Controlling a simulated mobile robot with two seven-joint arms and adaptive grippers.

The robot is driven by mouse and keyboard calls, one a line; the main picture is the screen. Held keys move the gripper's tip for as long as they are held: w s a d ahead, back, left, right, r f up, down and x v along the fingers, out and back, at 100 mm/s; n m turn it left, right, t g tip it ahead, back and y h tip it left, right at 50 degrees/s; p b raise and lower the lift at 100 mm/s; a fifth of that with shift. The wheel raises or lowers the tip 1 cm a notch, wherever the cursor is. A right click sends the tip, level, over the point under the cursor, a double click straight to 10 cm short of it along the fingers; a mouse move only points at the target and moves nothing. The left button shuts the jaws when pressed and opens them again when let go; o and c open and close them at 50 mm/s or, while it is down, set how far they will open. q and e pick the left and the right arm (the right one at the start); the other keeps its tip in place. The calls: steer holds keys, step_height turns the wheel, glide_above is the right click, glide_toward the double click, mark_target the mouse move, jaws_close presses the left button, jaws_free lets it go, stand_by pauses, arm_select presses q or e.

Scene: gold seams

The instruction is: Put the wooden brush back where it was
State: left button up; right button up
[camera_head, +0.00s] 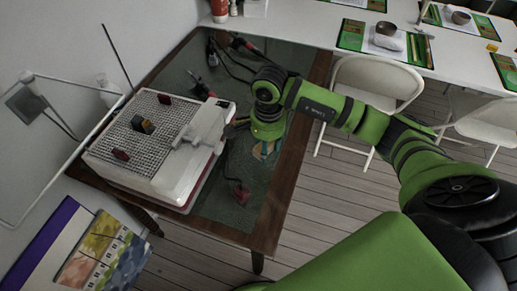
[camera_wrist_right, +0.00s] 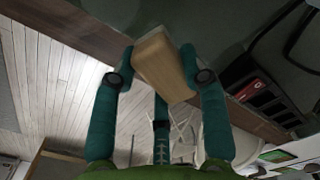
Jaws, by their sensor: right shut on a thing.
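The wooden brush (camera_wrist_right: 163,66) shows in the right wrist view as a pale wooden block between the two teal fingers of my right gripper (camera_wrist_right: 160,70). The fingers are shut on it from both sides. In the head view my right gripper (camera_head: 264,150) is over the right part of the dark table top, beside the white machine. The brush is mostly hidden there by the wrist and fingers. Whether it touches the table I cannot tell. My left gripper is not in view.
A white machine with a grid top (camera_head: 155,125) holds several small blocks at the table's left. White folding chairs (camera_head: 375,85) and a long white table (camera_head: 310,22) stand beyond.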

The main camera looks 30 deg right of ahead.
mark_target(259, 144)
steer(key=shift+w+a+f, duration=0.15)
steer(key=shift+w+f, duration=0.2)
steer(key=shift+w, duration=0.3)
steer(key=shift+w+a+f, duration=0.1)
steer(key=shift+w+f, duration=0.25)
steer(key=shift+w, duration=0.25)
steer(key=shift+w+f, duration=0.4)
step_height(259, 144, down, 3)
steer(key=shift+f+p, duration=0.1)
steer(key=shift+p, duration=0.55)
steer(key=shift+f, duration=0.35)
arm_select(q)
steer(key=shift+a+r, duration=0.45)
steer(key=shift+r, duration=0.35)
arm_select(e)
steer(key=shift+f, duration=0.15)
steer(key=o, duration=1)
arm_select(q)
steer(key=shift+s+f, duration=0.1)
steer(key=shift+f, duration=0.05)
